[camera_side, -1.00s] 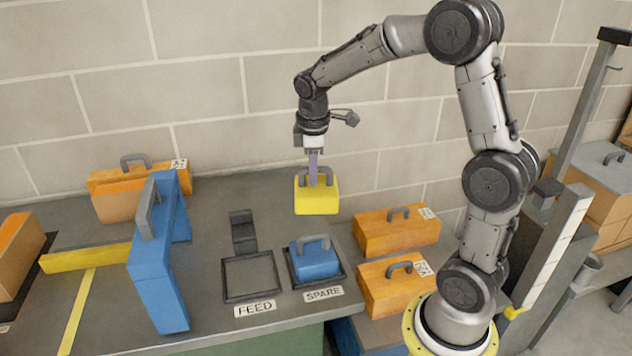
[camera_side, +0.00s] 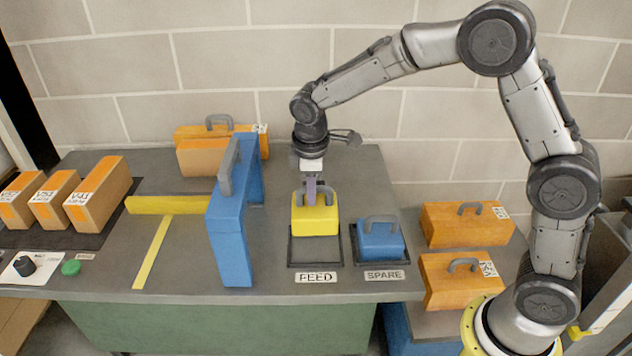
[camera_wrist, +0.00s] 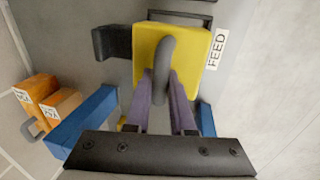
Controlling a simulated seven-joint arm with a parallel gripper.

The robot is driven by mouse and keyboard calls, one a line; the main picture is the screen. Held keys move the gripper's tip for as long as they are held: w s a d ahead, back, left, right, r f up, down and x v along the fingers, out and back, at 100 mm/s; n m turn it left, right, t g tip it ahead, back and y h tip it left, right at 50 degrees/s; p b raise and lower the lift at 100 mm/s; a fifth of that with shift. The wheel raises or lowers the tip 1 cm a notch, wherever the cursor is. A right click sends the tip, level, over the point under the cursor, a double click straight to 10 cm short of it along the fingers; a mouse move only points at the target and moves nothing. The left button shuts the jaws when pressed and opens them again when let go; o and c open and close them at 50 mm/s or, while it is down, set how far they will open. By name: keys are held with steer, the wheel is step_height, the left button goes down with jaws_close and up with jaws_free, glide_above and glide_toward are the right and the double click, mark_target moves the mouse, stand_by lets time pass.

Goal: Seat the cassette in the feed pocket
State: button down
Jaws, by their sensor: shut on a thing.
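My gripper (camera_side: 311,186) is shut on the grey handle of the yellow cassette (camera_side: 315,222) and holds it upright. In the side view the cassette covers the back part of the feed pocket (camera_side: 291,250), a dark square frame behind the FEED label; its front part shows empty. The cassette looks above the pocket floor; the exact gap cannot be told. In the wrist view, my gripper (camera_wrist: 167,80) straddles the handle over the yellow cassette (camera_wrist: 195,45), and a strip of the pocket's dark rim (camera_wrist: 180,17) shows past its far edge.
A blue cassette (camera_side: 381,241) sits in the SPARE pocket at right. A tall blue frame (camera_side: 232,245) stands close at left. A dark bracket (camera_wrist: 112,42) is beside the cassette. Orange cases (camera_side: 465,225) stand at right, others behind and far left. A yellow bar (camera_side: 165,205) lies left.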

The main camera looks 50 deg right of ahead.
mark_target(312, 208)
steer(key=shift+f, duration=2.6)
steer(key=shift+f, duration=1.65)
steer(key=c, duration=0.7)
jaws_free()
steer(key=shift+s+f, duration=0.1)
